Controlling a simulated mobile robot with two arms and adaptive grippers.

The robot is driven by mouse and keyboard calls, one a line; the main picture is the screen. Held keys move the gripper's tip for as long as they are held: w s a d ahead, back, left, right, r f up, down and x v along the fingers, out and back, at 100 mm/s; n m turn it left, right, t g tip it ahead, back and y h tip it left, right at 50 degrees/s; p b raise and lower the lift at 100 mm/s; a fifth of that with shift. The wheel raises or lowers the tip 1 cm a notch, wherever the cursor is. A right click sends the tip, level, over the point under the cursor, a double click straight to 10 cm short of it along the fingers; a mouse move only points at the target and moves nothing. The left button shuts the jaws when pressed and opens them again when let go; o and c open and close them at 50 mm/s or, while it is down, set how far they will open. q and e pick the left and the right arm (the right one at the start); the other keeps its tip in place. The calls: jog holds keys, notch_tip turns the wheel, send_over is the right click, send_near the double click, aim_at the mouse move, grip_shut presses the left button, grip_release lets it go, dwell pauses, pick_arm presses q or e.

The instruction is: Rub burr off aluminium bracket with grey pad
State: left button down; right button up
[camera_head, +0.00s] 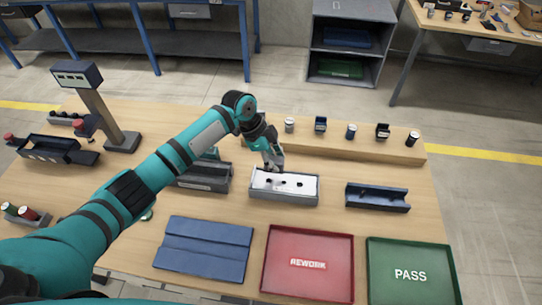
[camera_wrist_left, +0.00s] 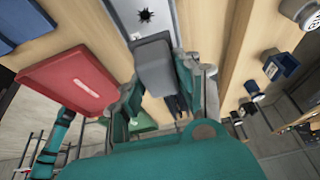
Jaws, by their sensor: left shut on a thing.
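My left gripper (camera_head: 272,166) is over the left back part of a pale, metallic plate with several dark spots, which looks like the aluminium bracket (camera_head: 302,184). The bracket lies in a grey holder (camera_head: 284,199) on the workbench. In the left wrist view my left gripper (camera_wrist_left: 155,75) is shut on a grey block, the grey pad (camera_wrist_left: 153,62). The bracket (camera_wrist_left: 147,14) shows just beyond the pad, with a dark star-shaped mark. Whether the pad touches the bracket cannot be told. My right gripper is not in view.
A red REWORK tray (camera_head: 307,284) and green PASS tray (camera_head: 409,292) lie at the front right, beside a blue mat (camera_head: 204,250). A blue holder (camera_head: 377,197) stands right of the bracket. Several small items stand on a wooden ledge (camera_head: 335,143) behind.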

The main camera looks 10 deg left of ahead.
pick_arm(q)
jog(key=shift+s+a+r, duration=0.1)
jog(key=shift+s+r, duration=0.05)
jog(key=shift+r, duration=0.2)
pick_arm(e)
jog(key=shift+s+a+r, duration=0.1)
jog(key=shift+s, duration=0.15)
pick_arm(q)
jog(key=shift+w+r, duration=0.15)
jog(key=shift+w, duration=0.05)
notch_tip(320, 180, up, 4)
jog(key=shift+s+r, duration=0.1)
jog(key=shift+r, duration=0.75)
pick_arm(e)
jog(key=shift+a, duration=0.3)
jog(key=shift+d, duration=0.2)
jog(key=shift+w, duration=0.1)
